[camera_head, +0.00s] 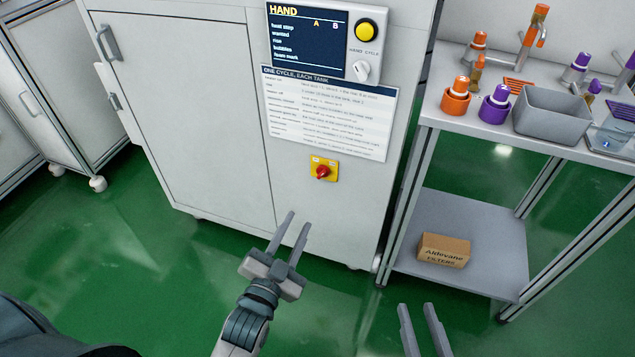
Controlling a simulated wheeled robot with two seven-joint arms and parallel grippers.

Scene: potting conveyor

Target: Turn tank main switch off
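The tank main switch (322,171) is a red rotary knob on a yellow plate, low on the front of the light grey cabinet (216,110). I cannot read its position. My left gripper (289,220) is below and left of the switch in the picture, apart from it. Its two fingers are spread with nothing between them. My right gripper (417,308) shows only its two finger ends at the bottom edge. They are apart and empty, well below and right of the switch.
Above the switch are an instruction sheet (327,115) and a HAND panel (307,38) with a yellow button (367,30) and a white knob (362,71). To the right stands a metal table (470,123) with colored bottles and a grey bin (551,114). A cardboard box (444,250) sits on its lower shelf.

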